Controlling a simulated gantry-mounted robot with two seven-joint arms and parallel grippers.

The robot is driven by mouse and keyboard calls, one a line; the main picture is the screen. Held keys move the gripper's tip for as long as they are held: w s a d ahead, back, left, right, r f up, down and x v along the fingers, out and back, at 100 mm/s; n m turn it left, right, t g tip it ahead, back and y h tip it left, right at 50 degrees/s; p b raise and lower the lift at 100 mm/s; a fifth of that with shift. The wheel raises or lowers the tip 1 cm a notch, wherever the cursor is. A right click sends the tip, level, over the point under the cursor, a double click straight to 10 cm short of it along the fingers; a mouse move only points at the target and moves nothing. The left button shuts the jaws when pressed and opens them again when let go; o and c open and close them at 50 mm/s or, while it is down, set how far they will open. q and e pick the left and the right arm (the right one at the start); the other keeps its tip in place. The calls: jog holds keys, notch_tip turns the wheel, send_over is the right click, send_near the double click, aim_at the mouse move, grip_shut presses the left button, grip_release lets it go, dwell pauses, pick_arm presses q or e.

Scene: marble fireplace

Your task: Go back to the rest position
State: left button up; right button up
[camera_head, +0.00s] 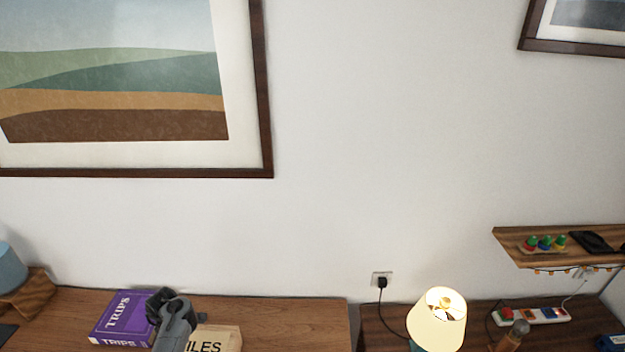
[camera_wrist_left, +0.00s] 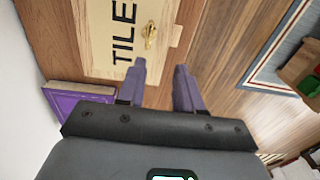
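My left gripper (camera_head: 168,303) is above the wooden surface at the lower left of the head view, between a purple book (camera_head: 122,318) and a box lettered "TILES" (camera_head: 221,340), of which only "ILES" shows there. In the left wrist view its two fingers (camera_wrist_left: 160,75) stand apart with nothing between them. The pale box with a brass clasp (camera_wrist_left: 110,35) lies beyond the fingertips, and the purple book (camera_wrist_left: 75,100) lies to their left. My right gripper is in neither view.
A lit lamp (camera_head: 437,320) stands right of the wooden desktop (camera_head: 290,315). A wall shelf (camera_head: 517,243) with small coloured pieces is at the right, above a power strip (camera_head: 541,316). A large framed picture (camera_head: 261,100) hangs at upper left.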

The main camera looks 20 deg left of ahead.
pick_arm(q)
jog(key=s+d+f+m+g+y, duration=0.1)
jog(key=s+d+f+m, duration=0.15)
jog(key=s, duration=0.45)
jog(key=s+d+f+m+g, duration=0.1)
jog(key=s+d+f, duration=0.1)
jog(key=s+f, duration=0.3)
jog(key=s+d+f+m+g+y, duration=0.1)
jog(key=s+d+f+m, duration=0.1)
jog(key=s, duration=0.6)
jog(key=s+d+r+m+t, duration=0.1)
jog(key=d+r+m, duration=0.15)
jog(key=d, duration=0.35)
jog(key=s+d+r+m+t+p, duration=0.1)
jog(key=d+r+m, duration=0.1)
jog(key=d+m, duration=0.25)
jog(key=s+d+r+m+t, duration=0.1)
jog(key=d+r+m, duration=0.2)
jog(key=d, duration=0.4)
jog(key=w+d+r+m+t+h, duration=0.1)
jog(key=w+d+r+m+t, duration=0.1)
jog(key=d+r+m, duration=0.2)
jog(key=w+d+r+m+t+h, duration=0.1)
jog(key=d+r+m, duration=0.4)
jog(key=r, duration=0.6)
jog(key=shift+w+d+r+t, duration=0.15)
jog(key=shift+w+d+t, duration=0.3)
jog(key=shift+d, duration=0.35)
jog(key=shift+o, duration=0.2)
